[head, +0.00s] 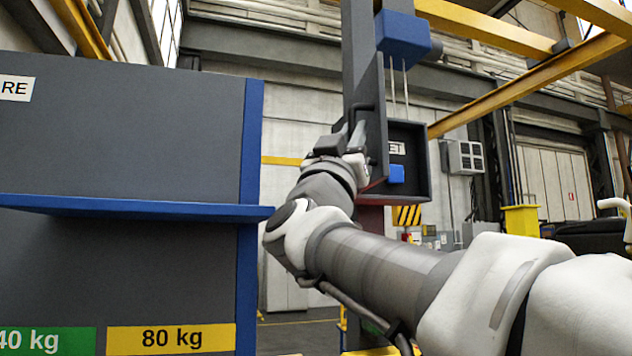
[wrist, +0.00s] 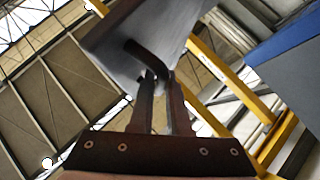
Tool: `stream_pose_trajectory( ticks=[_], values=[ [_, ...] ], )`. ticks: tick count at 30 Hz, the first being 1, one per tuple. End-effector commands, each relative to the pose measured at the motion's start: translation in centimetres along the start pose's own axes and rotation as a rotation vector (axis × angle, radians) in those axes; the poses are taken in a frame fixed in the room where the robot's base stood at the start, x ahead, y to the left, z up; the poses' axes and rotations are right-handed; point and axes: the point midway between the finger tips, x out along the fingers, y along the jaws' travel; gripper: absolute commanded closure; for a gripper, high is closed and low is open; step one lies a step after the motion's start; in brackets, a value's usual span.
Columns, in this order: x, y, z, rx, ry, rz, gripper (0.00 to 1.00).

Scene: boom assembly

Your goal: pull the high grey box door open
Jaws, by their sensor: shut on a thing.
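The high grey box (head: 424,165) is in the middle of the head view, its dark inside showing to the right of the door. Its grey door (head: 375,88) stands swung out, seen nearly edge-on. A dark bar handle (head: 363,108) is on the door's left face. My gripper (head: 345,133) is at this handle and shut on it. In the wrist view the fingers (wrist: 161,92) close around the lower end of the bent handle (wrist: 142,52), with the door panel (wrist: 150,28) behind it. The exact finger contact is partly hidden.
A label and a blue block (head: 396,174) show inside the box. A blue housing (head: 405,36) with thin rods hangs above it. A large grey rack with a blue shelf (head: 130,206) fills the left, its edge close to my arm. Yellow beams cross overhead.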

Motion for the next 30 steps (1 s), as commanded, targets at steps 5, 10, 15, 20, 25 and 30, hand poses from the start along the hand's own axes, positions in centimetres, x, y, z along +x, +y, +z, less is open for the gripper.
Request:
stream_pose_trajectory(
  ticks=[5,10,15,20,25,30],
  values=[
    [0.0,-0.07,-0.03,0.002,0.0,-0.004,1.0],
    [0.0,-0.07,-0.02,0.002,0.0,-0.004,1.0],
    [0.0,-0.06,-0.02,0.002,0.0,-0.003,1.0],
    [0.0,-0.05,-0.01,0.002,0.0,-0.003,0.64],
    [0.0,-0.03,0.0,0.002,0.0,-0.002,0.56],
    [-0.02,-0.01,0.05,0.002,0.0,-0.002,0.56]
  ],
)
